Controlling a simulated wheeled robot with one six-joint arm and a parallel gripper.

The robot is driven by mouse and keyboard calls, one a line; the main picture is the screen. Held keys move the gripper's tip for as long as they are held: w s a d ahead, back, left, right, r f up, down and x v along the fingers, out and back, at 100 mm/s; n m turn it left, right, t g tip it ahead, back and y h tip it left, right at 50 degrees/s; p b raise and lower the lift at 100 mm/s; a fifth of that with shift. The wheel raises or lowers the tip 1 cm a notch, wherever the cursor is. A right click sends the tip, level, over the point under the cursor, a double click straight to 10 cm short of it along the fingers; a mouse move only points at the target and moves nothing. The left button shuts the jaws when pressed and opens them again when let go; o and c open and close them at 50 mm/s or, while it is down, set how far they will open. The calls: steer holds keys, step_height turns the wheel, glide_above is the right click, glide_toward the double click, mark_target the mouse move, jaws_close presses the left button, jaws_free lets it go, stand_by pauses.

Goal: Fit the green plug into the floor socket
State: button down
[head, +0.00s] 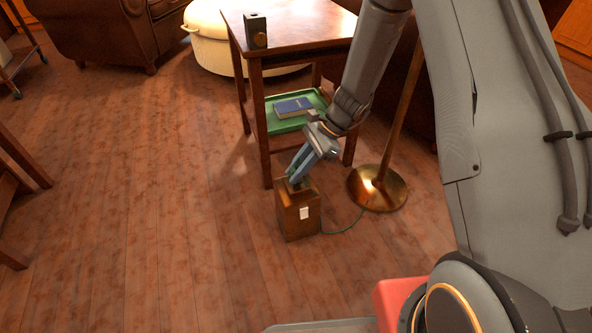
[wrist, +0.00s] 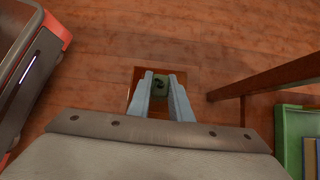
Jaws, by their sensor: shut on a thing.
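My gripper (head: 294,180) points down at the top of a wooden box (head: 291,225) on the floor. A small white plate (head: 304,213) shows on the box's side; I cannot tell whether it is the socket. In the wrist view my gripper (wrist: 160,84) is shut on the green plug (wrist: 160,83), a small green block with dark marks between the fingertips. The box (wrist: 129,92) shows around and below the fingers. I cannot tell whether the plug touches or sits in the box. In the head view the plug is mostly hidden by the fingers.
A thin green cord (head: 346,226) runs from near the box toward the brass lamp base (head: 377,190). A wooden side table (head: 305,27) stands behind the box, bearing a dark device (head: 255,31); its lower green tray (head: 284,126) holds a blue book (head: 293,106).

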steer(key=shift+s+f, duration=0.4)
steer(key=shift+s, duration=0.05)
steer(key=c, duration=1.5)
jaws_free()
steer(key=shift+w, duration=0.1)
steer(key=shift+c, duration=0.2)
steer(key=shift+w+d+r, duration=0.1)
steer(key=shift+w, duration=0.05)
steer(key=shift+d+r+p, duration=0.15)
steer(key=shift+r+p, duration=0.1)
steer(key=shift+p, duration=0.05)
steer(key=p+v, duration=0.2)
steer(key=v, duration=0.5)
steer(key=shift+p, duration=0.4)
